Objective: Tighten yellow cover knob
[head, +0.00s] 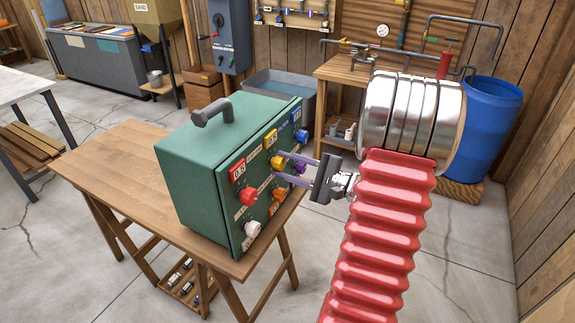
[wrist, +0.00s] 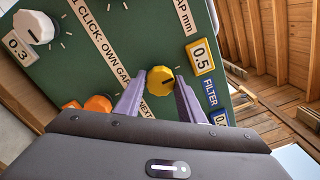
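The yellow knob (head: 277,163) is on the front panel of a green box (head: 188,180) on a wooden table. In the wrist view the yellow knob (wrist: 157,78) has a dark pointer line aimed right, beside a yellow 0.5 label (wrist: 201,57). My gripper (head: 284,166) reaches the panel from the right. Its two purple fingers stand apart, one on each side of the yellow knob. In the wrist view the fingertips (wrist: 160,76) lie close to the knob's edges. Whether they press on it cannot be told.
A red knob (head: 248,196), an orange knob (head: 279,194), a white knob (head: 252,228), a blue knob (head: 301,136) and a purple knob (head: 299,168) surround it on the panel. The left of the table (head: 116,163) is bare.

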